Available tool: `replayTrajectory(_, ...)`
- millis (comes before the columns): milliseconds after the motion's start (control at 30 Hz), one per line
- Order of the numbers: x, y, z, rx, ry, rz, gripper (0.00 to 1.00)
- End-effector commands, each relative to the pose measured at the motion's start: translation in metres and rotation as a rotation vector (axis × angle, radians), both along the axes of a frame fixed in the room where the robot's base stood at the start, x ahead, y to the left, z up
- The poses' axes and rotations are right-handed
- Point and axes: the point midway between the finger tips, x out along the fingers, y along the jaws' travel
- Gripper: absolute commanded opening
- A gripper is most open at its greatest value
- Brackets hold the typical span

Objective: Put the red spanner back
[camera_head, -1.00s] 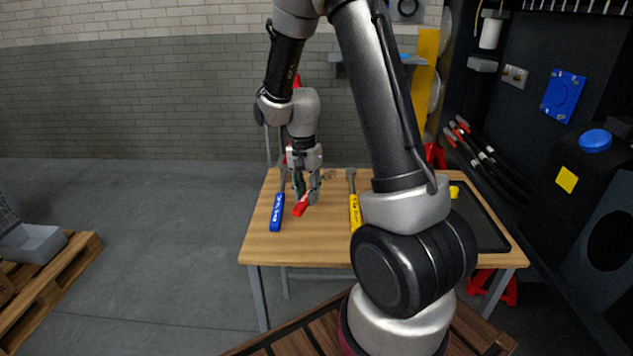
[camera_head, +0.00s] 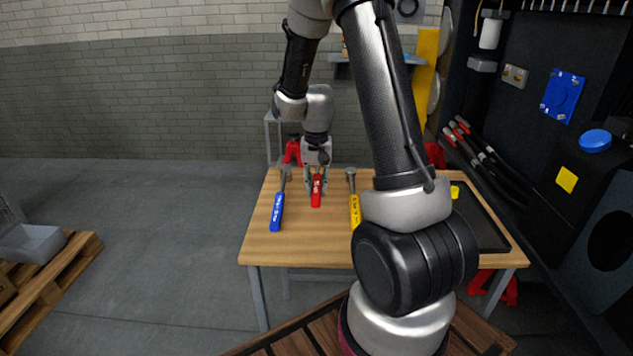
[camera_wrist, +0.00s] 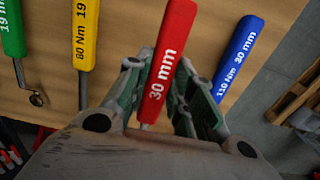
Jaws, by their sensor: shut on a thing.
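The red spanner (camera_head: 316,191), marked "30 mm", is between the blue and yellow spanners over the wooden table (camera_head: 300,244). My gripper (camera_head: 316,184) is shut on it, and its handle points toward the table's front edge. In the wrist view the red handle (camera_wrist: 162,65) stands between the two fingers of my gripper (camera_wrist: 155,97). Its far end is hidden by my gripper. I cannot tell whether it touches the tabletop.
The blue spanner (camera_head: 276,212) lies to the left and the yellow spanner (camera_head: 355,211) to the right. A green-handled tool (camera_wrist: 12,30) lies beyond the yellow one in the wrist view. A black tray (camera_head: 480,222) sits at the table's right.

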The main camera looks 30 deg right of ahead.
Motion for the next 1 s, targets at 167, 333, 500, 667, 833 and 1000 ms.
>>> replayTrajectory(167, 0.0, 0.0, -0.02, 0.001, 0.001, 0.0, 0.0)
replayTrajectory(333, 0.0, 0.0, -0.039, 0.001, 0.001, -0.001, 0.0)
replayTrajectory(500, 0.0, 0.0, -0.055, 0.0, 0.0, -0.001, 0.0)
replayTrajectory(667, 0.0, 0.0, -0.064, 0.0, 0.0, -0.001, 0.0)
replayTrajectory(833, 0.0, 0.0, -0.068, 0.0, -0.002, -0.001, 0.0)
replayTrajectory(1000, 0.0, 0.0, -0.068, 0.0, -0.002, -0.001, 0.0)
